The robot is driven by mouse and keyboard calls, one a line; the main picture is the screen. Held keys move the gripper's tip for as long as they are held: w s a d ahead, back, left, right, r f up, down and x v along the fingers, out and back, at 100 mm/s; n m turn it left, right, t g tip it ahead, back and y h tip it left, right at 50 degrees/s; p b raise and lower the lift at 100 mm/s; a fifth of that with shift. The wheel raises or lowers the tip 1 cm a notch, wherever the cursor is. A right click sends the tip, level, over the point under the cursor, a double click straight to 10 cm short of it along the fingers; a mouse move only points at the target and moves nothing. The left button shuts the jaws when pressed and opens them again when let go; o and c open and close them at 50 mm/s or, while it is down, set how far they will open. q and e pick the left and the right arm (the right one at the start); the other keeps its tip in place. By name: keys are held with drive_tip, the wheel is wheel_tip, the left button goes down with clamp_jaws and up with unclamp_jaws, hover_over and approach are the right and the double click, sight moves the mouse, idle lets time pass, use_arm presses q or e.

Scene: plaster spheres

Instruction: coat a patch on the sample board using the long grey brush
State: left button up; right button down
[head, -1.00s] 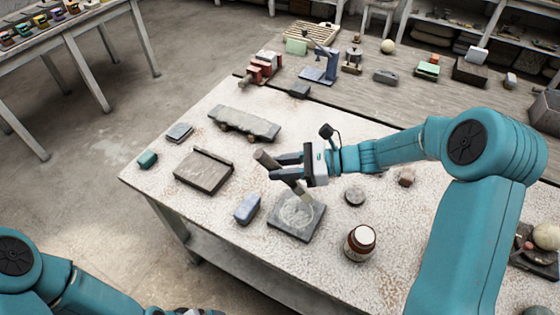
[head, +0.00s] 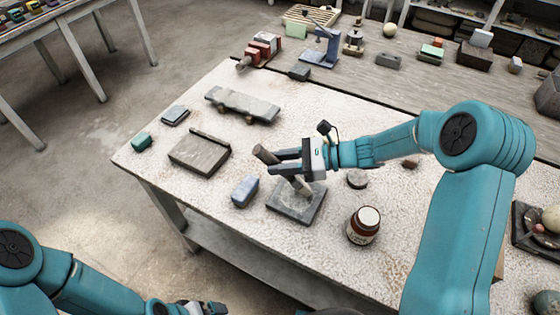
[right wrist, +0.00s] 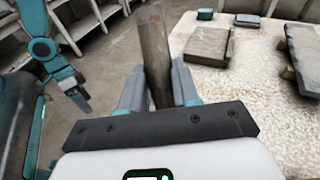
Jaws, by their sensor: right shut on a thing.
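My right gripper (head: 285,168) is shut on the long brush (head: 266,155), gripping its grey-brown handle. The brush is tilted, its top end leaning left and its lower end over the sample board. In the right wrist view the handle (right wrist: 155,55) stands between the two fingers. The sample board (head: 285,210) is a dark grey square with a paler middle, lying on the white worktable. The brush's lower end appears to be at the board's upper middle; I cannot tell if it touches. My left gripper (head: 208,308) is partly cut off at the bottom edge, its jaws unclear.
A brown jar with a pale lid (head: 363,225) stands right of the board. A blue-grey block (head: 245,191) lies left of it and a grey disc (head: 357,179) lies upper right. A wooden board (head: 200,152) and a stone slab (head: 242,104) lie farther back. The worktable's front left is clear.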

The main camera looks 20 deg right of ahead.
drive_tip(key=shift+s+f, duration=0.15)
drive_tip(key=shift+f, duration=0.3)
drive_tip(key=shift+s+a+f+b, duration=0.15)
drive_tip(key=shift+s+a+b, duration=0.45)
drive_tip(key=shift+a, duration=0.2)
drive_tip(key=shift+f, duration=0.25)
drive_tip(key=shift+w+d, duration=0.55)
drive_tip(key=shift+d, duration=0.05)
drive_tip(key=shift+w+d+f, duration=0.1)
drive_tip(key=shift+w+d, duration=0.85)
drive_tip(key=shift+d, duration=0.2)
drive_tip(key=shift+f, duration=0.15)
